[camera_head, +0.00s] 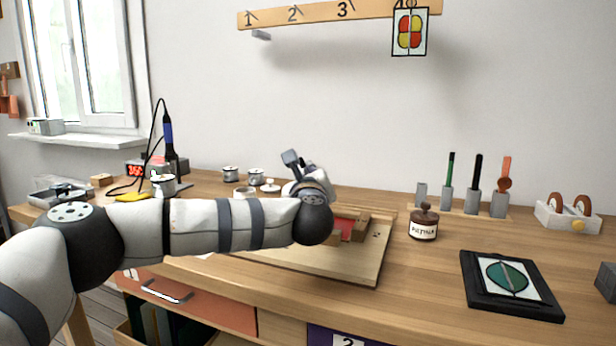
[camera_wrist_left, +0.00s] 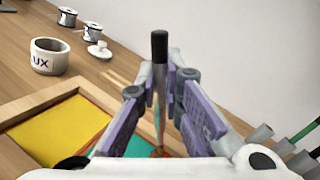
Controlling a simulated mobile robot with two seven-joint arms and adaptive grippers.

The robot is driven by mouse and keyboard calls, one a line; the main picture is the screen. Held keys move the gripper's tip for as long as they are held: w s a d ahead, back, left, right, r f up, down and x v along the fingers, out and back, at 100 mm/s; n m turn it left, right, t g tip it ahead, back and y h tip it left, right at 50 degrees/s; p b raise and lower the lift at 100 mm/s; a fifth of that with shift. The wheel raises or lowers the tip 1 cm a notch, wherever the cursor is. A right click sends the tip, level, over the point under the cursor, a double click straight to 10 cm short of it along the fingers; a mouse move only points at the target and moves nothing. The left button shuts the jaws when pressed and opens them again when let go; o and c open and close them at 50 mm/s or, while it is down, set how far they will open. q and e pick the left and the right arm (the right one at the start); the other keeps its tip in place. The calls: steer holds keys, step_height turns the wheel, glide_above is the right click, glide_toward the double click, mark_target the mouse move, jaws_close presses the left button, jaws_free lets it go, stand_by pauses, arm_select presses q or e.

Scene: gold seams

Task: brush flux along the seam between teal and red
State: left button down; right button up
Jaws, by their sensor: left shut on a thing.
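My left gripper (camera_wrist_left: 160,95) is shut on a slim brush (camera_wrist_left: 159,48) with a black upper end, held roughly upright. In the left wrist view a yellow pane (camera_wrist_left: 62,130) and a teal pane (camera_wrist_left: 122,143) lie in a wooden frame below. A small bit of red shows at the brush's foot; whether the brush touches it I cannot tell. In the head view my arm hides most of the panel, leaving a red pane (camera_head: 345,227) visible on the wooden board (camera_head: 350,268). An open white flux pot (camera_wrist_left: 48,57) stands beyond the frame, its lid (camera_wrist_left: 99,50) beside it. My right gripper is out of view.
A brown jar (camera_head: 423,225) stands right of the board. A rack (camera_head: 470,208) of upright tools and a black-framed leaf panel (camera_head: 510,285) are further right. A blue-handled iron (camera_head: 168,135) stands at left, with metal spools (camera_head: 230,173) behind my arm.

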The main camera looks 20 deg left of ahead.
arm_select(q)
steer(key=shift+s, duration=0.2)
stand_by(0.4)
steer(key=shift+s, duration=0.4)
steer(key=shift+s, duration=0.25)
steer(key=shift+s+a, duration=0.1)
steer(key=shift+s, duration=0.25)
steer(key=shift+s, duration=0.15)
steer(key=shift+s+p, duration=0.35)
steer(key=shift+s, duration=0.05)
steer(key=shift+s, duration=0.4)
steer(key=shift+s, duration=0.3)
steer(key=shift+s, duration=0.3)
